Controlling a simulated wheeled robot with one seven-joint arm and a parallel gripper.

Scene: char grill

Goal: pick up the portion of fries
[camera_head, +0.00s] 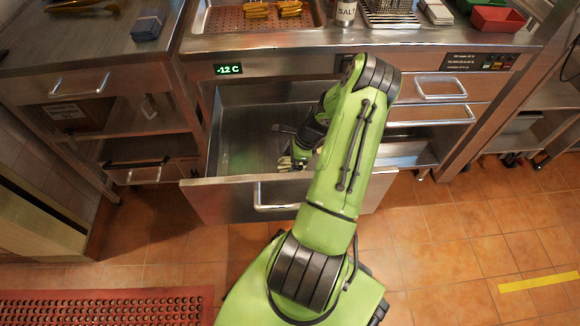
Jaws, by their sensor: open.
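A pale yellowish portion of fries (284,163) lies low in the open freezer drawer (237,143), near its front wall. My gripper (288,150) reaches down into the drawer, right at the fries. It is open, and its fingers overlap the fries in the picture. I cannot tell whether they touch. My green arm and wrist hide part of the fries and the right side of the drawer.
Other golden portions sit in a perforated tray (232,20) on the counter above. The drawer's front panel (222,200) juts out over the tiled floor.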

